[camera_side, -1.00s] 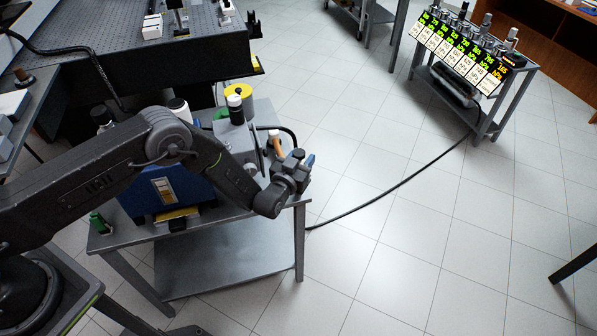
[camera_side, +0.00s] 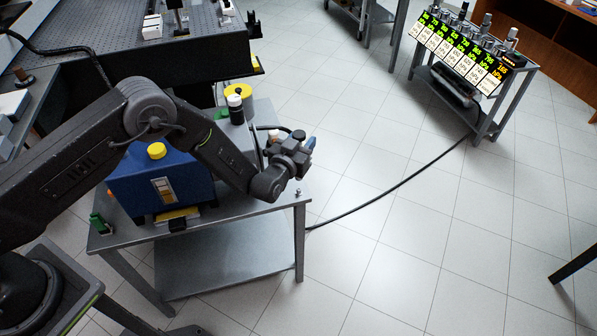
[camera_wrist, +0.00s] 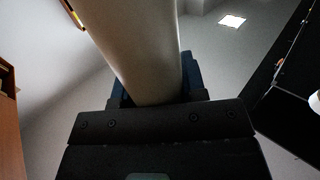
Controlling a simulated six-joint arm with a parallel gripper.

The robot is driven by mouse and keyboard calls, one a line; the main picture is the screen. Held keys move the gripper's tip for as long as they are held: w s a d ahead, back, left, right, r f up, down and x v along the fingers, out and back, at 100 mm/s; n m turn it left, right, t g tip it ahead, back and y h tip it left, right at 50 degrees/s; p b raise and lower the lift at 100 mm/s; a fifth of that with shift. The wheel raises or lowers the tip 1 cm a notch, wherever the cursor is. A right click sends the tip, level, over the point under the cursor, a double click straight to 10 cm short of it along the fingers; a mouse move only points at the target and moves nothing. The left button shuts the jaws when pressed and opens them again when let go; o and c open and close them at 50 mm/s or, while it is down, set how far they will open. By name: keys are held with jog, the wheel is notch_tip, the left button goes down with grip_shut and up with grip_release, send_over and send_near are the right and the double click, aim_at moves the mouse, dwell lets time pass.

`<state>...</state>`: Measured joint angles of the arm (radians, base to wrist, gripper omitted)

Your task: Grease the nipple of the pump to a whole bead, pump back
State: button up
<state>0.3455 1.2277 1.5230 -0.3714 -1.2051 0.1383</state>
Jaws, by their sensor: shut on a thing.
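The pump (camera_side: 140,185) is a blue box with a yellow cap (camera_side: 157,151) and a pale sight panel on its front, standing on a grey metal table. My gripper (camera_side: 307,145) is over the right side of that table, to the right of the pump. The far end of the cylinder is out of that view. In the side view my gripper mostly hides it. I cannot make out the nipple or any grease bead.
A green item (camera_side: 98,222) sits at the table's left corner. A cart with several lit displays (camera_side: 465,50) stands back right. A black hose (camera_side: 390,190) crosses otherwise clear floor.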

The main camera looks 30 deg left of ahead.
jog(key=shift+r, duration=0.15)
notch_tip(320, 180, up, 26)
jog(key=s+a, duration=0.4)
jog(key=a, duration=0.4)
jog(key=s+a, duration=0.4)
jog(key=a, duration=0.3)
jog(key=shift+s+a+f, duration=0.1)
jog(key=shift+s+f, duration=0.05)
jog(key=shift+f, duration=0.75)
jog(key=shift+s+a+f, duration=0.1)
jog(key=shift+a+f, duration=0.05)
jog(key=shift+f, duration=0.7)
jog(key=shift+s+a+f, duration=0.1)
jog(key=shift+s+f, duration=0.05)
jog(key=shift+f, duration=0.85)
